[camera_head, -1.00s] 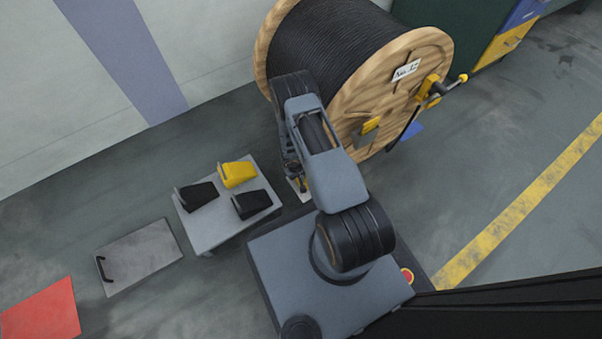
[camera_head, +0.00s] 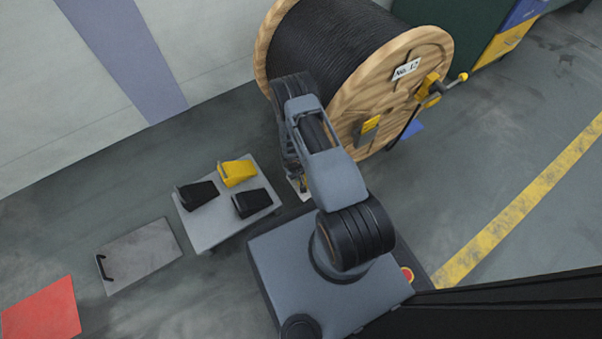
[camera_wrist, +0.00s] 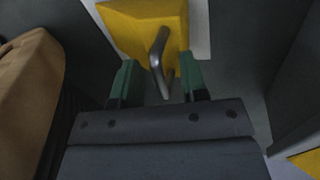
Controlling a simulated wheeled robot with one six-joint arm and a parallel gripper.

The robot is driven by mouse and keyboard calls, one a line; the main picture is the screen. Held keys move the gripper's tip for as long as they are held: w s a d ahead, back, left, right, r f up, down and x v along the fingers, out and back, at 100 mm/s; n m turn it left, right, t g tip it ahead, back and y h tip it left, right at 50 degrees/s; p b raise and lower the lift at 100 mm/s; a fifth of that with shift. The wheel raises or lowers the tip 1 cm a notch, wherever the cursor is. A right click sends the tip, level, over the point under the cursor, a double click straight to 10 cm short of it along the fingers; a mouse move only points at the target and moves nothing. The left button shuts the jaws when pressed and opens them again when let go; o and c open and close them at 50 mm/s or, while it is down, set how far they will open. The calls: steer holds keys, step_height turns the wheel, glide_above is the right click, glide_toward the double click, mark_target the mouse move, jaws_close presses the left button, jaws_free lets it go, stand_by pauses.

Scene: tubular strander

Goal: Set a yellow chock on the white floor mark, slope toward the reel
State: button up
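In the wrist view a yellow chock (camera_wrist: 138,22) with a grey metal handle (camera_wrist: 158,58) sits over a white patch, the white floor mark (camera_wrist: 201,28). My gripper (camera_wrist: 158,82) is open, its two green fingers apart on either side of the handle's near end, with gaps visible. Which way the chock's slope faces is not clear. In the head view my arm hides this chock, and only a bit of the white mark (camera_head: 300,186) shows beside the reel (camera_head: 335,50). Another yellow chock (camera_head: 238,173) stands on a grey stand (camera_head: 213,234).
Two black chocks (camera_head: 197,195) share the stand. The reel's wooden flange seems to show at left in the wrist view (camera_wrist: 28,90). A grey plate with a black handle (camera_head: 142,257) and a red patch (camera_head: 42,310) lie at left.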

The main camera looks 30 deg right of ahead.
step_height(320, 180, up, 57)
steer(key=w+a+m+t+h+p, duration=0.1)
steer(key=w+a+t+p, duration=0.1)
steer(key=p, duration=2.2)
steer(key=s+a+r+y+p, duration=0.1)
steer(key=s+r+p, duration=0.4)
steer(key=r, duration=0.6)
steer(key=s+a+r+n+t+y+p, duration=0.1)
steer(key=s+a+r+p, duration=0.2)
steer(key=r, duration=0.9)
steer(key=s+a+r+y+p, duration=0.2)
steer(key=s+r+p, duration=0.5)
steer(key=r+p, duration=0.3)
step_height(320, 180, up, 2)
steer(key=shift+t, duration=0.3)
steer(key=shift+a, duration=0.1)
